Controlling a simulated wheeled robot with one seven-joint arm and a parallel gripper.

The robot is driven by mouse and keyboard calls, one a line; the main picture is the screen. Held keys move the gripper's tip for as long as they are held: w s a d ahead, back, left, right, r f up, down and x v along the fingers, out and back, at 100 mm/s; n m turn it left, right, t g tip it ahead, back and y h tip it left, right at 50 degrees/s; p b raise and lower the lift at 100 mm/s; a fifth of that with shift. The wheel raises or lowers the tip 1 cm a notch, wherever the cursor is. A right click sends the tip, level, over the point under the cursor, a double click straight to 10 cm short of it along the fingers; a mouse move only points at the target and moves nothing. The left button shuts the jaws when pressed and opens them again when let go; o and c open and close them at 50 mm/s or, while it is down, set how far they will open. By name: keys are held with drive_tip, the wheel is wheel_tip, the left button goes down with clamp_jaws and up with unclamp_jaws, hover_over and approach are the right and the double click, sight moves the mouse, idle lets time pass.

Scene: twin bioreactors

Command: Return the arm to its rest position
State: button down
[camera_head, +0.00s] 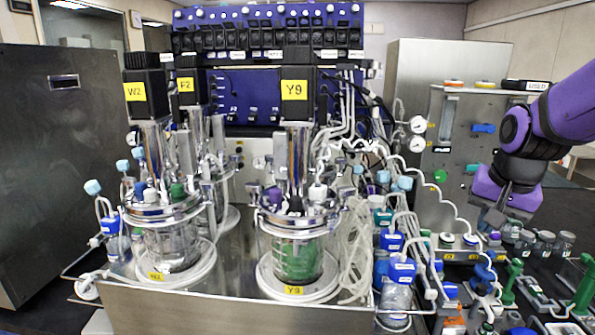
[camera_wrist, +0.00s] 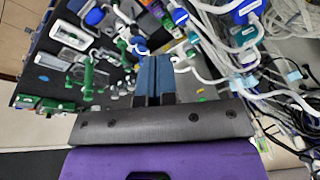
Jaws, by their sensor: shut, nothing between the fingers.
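My gripper (camera_head: 492,218) hangs at the right of the head view, at the end of my purple and black arm. It points down and to the left, above the dark bench with bottles and fittings. In the wrist view its blue-grey fingers (camera_wrist: 153,78) are together with nothing between them. The arm is bent and stands to the right of the bioreactors. I cannot tell from these views how far the fingertips are from the items below.
Bioreactors labelled W2 (camera_head: 170,245) and Y9 (camera_head: 297,258) stand on a steel bench (camera_head: 215,318). Tubing (camera_head: 357,250) and blue-capped bottles (camera_head: 397,290) lie left of my gripper. Green clamps (camera_head: 585,285) and small jars (camera_head: 545,240) stand right and below.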

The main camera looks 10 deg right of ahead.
drive_tip(key=s+a+r+n+t, duration=0.2)
drive_tip(key=s+a+r+n, duration=0.4)
drive_tip(key=s+a+n, duration=0.2)
drive_tip(key=s+a, duration=0.2)
drive_tip(key=s, duration=0.1)
drive_tip(key=shift+r+y, duration=0.3)
drive_tip(key=shift+r, duration=0.1)
drive_tip(key=shift+d, duration=0.1)
idle(1.4)
